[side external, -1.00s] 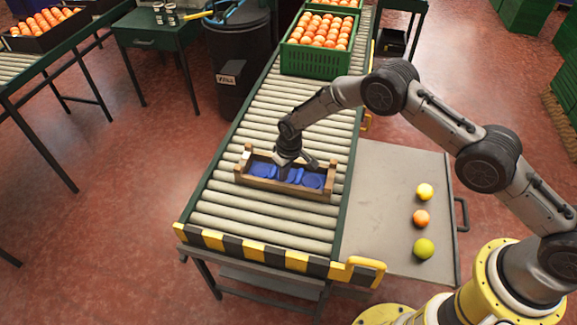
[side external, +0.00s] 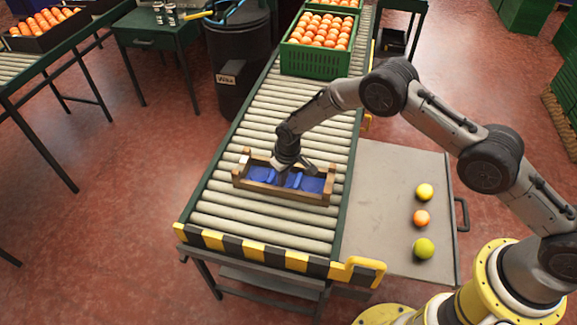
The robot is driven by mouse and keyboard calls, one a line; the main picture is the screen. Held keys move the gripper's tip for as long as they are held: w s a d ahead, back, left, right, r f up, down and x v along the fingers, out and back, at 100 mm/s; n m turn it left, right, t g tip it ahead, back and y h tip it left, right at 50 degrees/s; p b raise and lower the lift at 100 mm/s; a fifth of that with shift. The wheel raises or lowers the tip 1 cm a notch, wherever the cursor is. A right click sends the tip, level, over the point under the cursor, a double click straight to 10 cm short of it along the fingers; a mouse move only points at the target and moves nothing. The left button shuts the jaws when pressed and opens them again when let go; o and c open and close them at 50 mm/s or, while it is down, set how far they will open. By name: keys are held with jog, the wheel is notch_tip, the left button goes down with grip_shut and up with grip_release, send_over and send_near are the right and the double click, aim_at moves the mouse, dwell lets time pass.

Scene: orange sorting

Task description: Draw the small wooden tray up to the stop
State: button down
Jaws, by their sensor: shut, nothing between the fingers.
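The small wooden tray (side external: 322,197) sits on the roller conveyor, long side across the rollers, with a blue lining and several blue cup-like hollows inside. My gripper (side external: 287,178) is shut, with its fingers reaching down into the middle of the tray. The fingertips are partly hidden, and I cannot tell whether they touch a tray wall. The stop is the yellow-and-black striped bar (side external: 252,250) across the conveyor's near end. Several bare rollers lie between the tray and the stop.
A green crate of oranges (side external: 315,62) stands farther up the conveyor. A grey side table (side external: 385,210) on the right holds a yellow fruit (side external: 424,191), an orange one (side external: 421,218) and a green-yellow one (side external: 424,249). A black bin (side external: 238,65) stands left of the conveyor.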

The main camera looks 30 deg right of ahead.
jog(key=shift+s+a, duration=0.8)
jog(key=shift+s+a, duration=0.2)
jog(key=shift+a, duration=0.05)
jog(key=shift+s+a, duration=0.55)
dwell(0.6)
jog(key=shift+s+a, duration=0.25)
jog(key=shift+s+a, duration=1)
dwell(0.5)
jog(key=shift+s+a, duration=0.2)
jog(key=shift+s, duration=0.05)
jog(key=shift+s+a, duration=0.25)
jog(key=shift+a, duration=0.05)
dwell(0.4)
jog(key=shift+s+a, duration=0.25)
jog(key=shift+s+a, duration=1)
jog(key=shift+s, duration=0.05)
dwell(0.5)
